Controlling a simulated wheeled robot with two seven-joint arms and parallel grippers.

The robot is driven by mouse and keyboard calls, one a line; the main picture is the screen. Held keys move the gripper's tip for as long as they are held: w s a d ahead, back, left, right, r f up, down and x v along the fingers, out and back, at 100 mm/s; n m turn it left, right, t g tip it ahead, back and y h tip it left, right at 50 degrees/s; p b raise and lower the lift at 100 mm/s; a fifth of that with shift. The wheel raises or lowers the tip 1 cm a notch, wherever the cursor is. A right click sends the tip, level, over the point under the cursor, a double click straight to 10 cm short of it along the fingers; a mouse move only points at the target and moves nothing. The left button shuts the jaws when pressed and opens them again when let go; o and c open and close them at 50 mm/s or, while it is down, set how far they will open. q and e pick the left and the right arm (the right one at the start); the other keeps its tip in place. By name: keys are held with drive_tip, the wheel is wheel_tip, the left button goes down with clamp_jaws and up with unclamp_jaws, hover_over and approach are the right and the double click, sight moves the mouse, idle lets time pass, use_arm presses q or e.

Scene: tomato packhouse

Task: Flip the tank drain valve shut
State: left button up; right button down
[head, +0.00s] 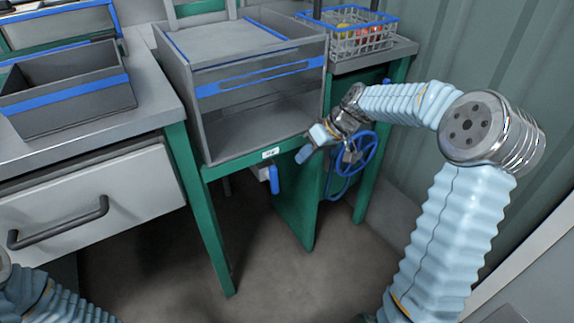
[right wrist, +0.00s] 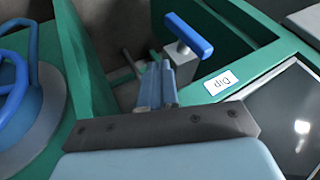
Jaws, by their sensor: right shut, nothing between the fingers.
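The drain valve's blue lever (head: 274,181) hangs down below the front edge of the grey dip tank (head: 225,148), under a small "Dip" label (head: 270,153). In the right wrist view the lever (right wrist: 188,34) shows beyond my fingers, on a pale stem. My right gripper (head: 304,154) is just right of the lever in the head view, its fingers shut and empty. In the right wrist view the closed fingertips (right wrist: 157,68) appear apart from the lever. Part of my left arm shows at the lower left; its gripper is out of view.
A blue handwheel (head: 362,152) is close to the right gripper, on the green frame. A wire basket (head: 362,42) with produce stands behind. A grey crate (head: 70,90) rests on the left bench above a drawer. The floor below the tank is clear.

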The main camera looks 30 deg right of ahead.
sight(274, 180)
drive_tip(key=shift+w+a+f, duration=0.1)
drive_tip(key=shift+a+f, duration=0.25)
drive_tip(key=shift+a, duration=0.5)
drive_tip(key=shift+w+a+f, duration=0.1)
drive_tip(key=shift+a+f, duration=0.25)
drive_tip(key=shift+a, duration=0.55)
drive_tip(key=shift+w+a+f, duration=0.1)
drive_tip(key=shift+a+f, duration=0.25)
drive_tip(key=shift+a, duration=0.5)
